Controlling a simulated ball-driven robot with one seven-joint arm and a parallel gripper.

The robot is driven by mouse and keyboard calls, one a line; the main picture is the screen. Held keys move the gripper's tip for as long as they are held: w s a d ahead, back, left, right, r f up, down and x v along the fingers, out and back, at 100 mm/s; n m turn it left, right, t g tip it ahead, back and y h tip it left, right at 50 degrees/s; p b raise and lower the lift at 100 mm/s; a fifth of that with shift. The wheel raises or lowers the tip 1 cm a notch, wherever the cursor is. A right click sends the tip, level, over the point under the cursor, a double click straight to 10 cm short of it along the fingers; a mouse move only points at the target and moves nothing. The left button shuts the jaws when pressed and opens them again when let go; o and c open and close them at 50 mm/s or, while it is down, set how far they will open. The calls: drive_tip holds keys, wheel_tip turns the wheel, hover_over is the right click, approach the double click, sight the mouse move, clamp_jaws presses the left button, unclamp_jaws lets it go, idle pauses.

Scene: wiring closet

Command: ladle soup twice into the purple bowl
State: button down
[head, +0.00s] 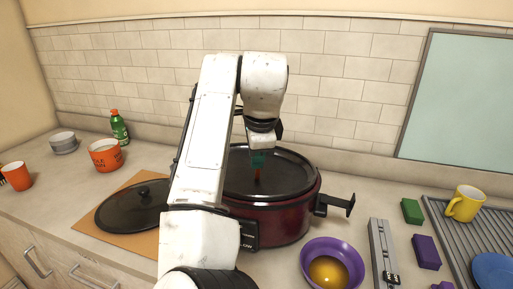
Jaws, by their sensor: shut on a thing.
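The purple bowl (307,260) stands on the counter at the front, right of my arm, with yellow-orange soup (328,272) in it. The dark red slow cooker (285,224) stands behind it, uncovered, its inside dark; my arm hides its left part. My gripper (258,154) is over the cooker's opening, pointing down. It is shut on what looks like the ladle (259,174), of which only a short reddish length shows below the jaws. The ladle's bowl is not visible, and I cannot tell whether it holds soup.
A black lid (130,206) lies on a brown board at left. Orange mugs, a grey bowl (64,143) and a green bottle (119,127) stand farther left. A grey bar (380,245), green and purple blocks, and a drainer with a yellow mug (464,204) are at right.

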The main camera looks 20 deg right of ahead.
sight(257, 183)
drive_tip(key=shift+f+b, duration=1.4)
drive_tip(key=shift+f, duration=2.8)
